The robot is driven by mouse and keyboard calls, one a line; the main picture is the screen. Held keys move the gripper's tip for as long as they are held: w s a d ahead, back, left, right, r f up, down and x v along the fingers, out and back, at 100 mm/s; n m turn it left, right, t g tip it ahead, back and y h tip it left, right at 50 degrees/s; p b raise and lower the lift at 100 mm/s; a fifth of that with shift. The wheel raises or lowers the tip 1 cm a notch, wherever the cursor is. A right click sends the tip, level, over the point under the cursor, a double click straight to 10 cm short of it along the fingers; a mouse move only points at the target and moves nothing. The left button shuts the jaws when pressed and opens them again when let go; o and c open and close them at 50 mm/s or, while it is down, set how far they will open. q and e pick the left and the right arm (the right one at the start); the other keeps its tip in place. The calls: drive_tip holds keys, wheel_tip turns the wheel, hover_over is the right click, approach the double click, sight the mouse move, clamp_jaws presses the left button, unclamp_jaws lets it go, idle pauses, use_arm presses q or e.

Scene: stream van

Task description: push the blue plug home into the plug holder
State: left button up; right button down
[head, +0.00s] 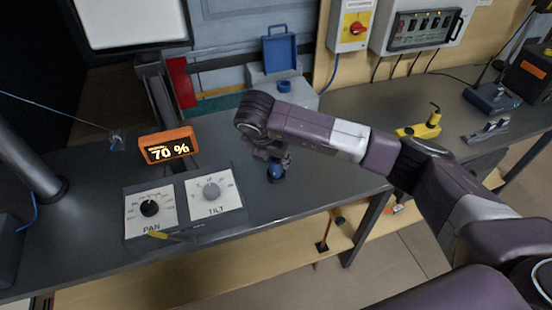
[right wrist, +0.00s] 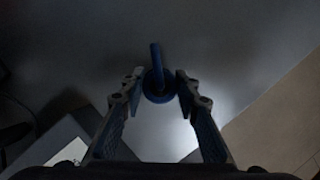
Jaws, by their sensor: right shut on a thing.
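The blue plug (head: 276,174) shows below the jaws of my right gripper (head: 273,158), just above or at the grey bench top; whether it touches is unclear. In the right wrist view the plug (right wrist: 157,88) is a round blue piece with a thin blue bar, lying between the two fingertips of my right gripper (right wrist: 157,86), which is shut on it. A grey box with a blue round socket (head: 284,86) and a raised blue lid (head: 279,51) stands behind the arm; it looks like the plug holder. My left gripper is not in view.
A control panel with pan and tilt dials (head: 183,205) and an orange display reading 70 % (head: 167,146) stand left of the gripper. A yellow tool (head: 424,127) lies to the right. The bench's front edge is close below the gripper.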

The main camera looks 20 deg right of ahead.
drive_tip(key=shift+f+b, duration=0.3)
drive_tip(key=c, duration=1.4)
unclamp_jaws()
drive_tip(key=v, duration=1.2)
